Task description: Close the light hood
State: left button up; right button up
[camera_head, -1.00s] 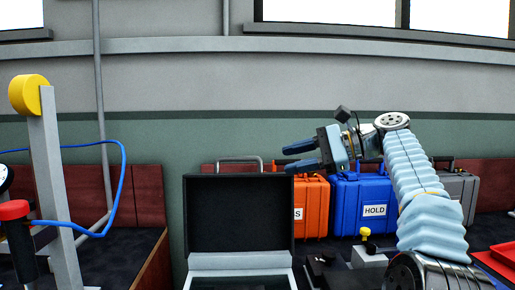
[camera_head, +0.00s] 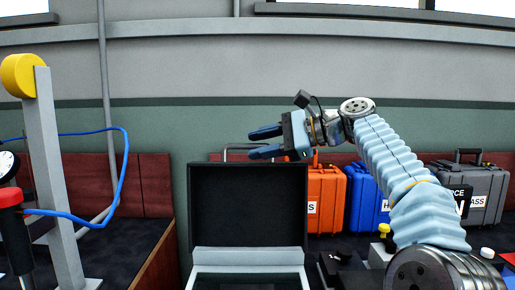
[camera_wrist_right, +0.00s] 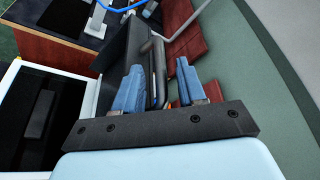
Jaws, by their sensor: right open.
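The light hood (camera_head: 248,205) is a black panel standing open, upright, at the back of a white-rimmed box (camera_head: 248,257). A grey handle (camera_head: 228,152) sits on its top edge, partly behind my gripper. My right gripper (camera_head: 258,142) is open at the hood's top edge, its fingers pointing left. In the right wrist view the blue fingers (camera_wrist_right: 158,88) lie on either side of the handle (camera_wrist_right: 155,62). I cannot tell whether they touch it. The hood's edge also shows there (camera_wrist_right: 118,55). My left gripper is out of view.
Orange (camera_head: 326,198) and blue (camera_head: 366,200) cases stand behind and right of the hood, with a grey case (camera_head: 472,190) farther right. A grey post with a yellow knob (camera_head: 22,75) and a blue cable (camera_head: 122,165) stand at left. A wall rises behind.

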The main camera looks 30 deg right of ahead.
jog(key=shift+w+a+f, duration=0.1)
jog(key=shift+w+a, duration=0.2)
jog(key=shift+a, duration=0.05)
jog(key=shift+c, duration=0.3)
grip_shut()
